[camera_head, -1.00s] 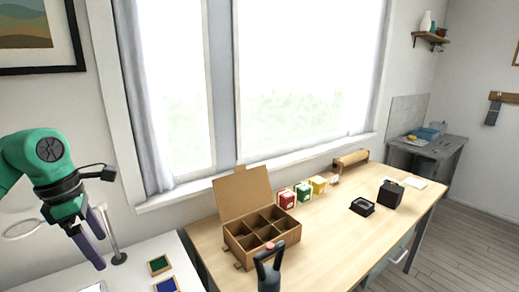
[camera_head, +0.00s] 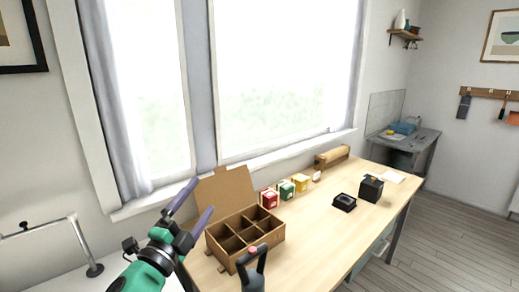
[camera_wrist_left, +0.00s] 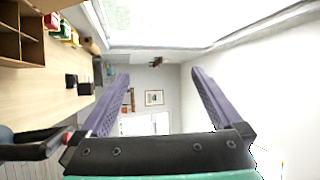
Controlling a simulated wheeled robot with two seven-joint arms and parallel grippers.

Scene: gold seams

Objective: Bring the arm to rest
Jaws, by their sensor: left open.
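My left gripper (camera_head: 203,196) is open and empty, raised in front of the cardboard box's lid in the head view. Its two purple fingers point up and to the right. In the left wrist view the same fingers (camera_wrist_left: 160,75) are spread wide with nothing between them. They point toward the far wall, above table height. My right gripper is not clearly seen in either view.
A light wooden table (camera_head: 310,235) holds an open cardboard box (camera_head: 234,261) with empty compartments, red (camera_head: 269,199), green (camera_head: 286,189) and yellow (camera_head: 301,183) boxes, and black items (camera_head: 371,189). A dark forked object (camera_head: 254,275) stands at the front.

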